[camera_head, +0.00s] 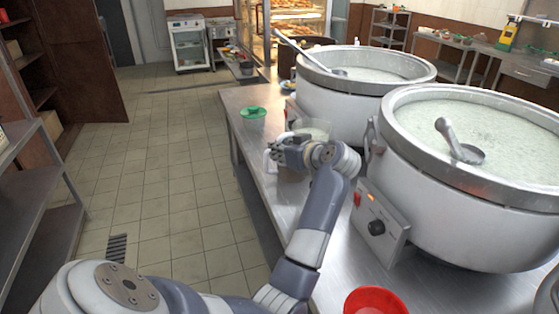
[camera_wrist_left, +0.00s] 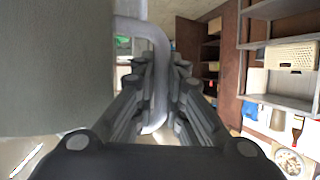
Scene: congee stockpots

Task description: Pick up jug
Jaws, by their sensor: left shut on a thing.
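My left gripper (camera_wrist_left: 160,85) is shut on this handle. I cannot tell whether the jug's base touches the counter. My right gripper is not in view.
The steel counter (camera_head: 258,185) bears two large stockpots of congee, one near (camera_head: 450,215) and one far (camera_head: 335,110), each with a ladle. A green bowl-like container (camera_head: 252,122) stands left of the jug; a red bowl (camera_head: 375,301) is at the front. The tiled floor at left is clear.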

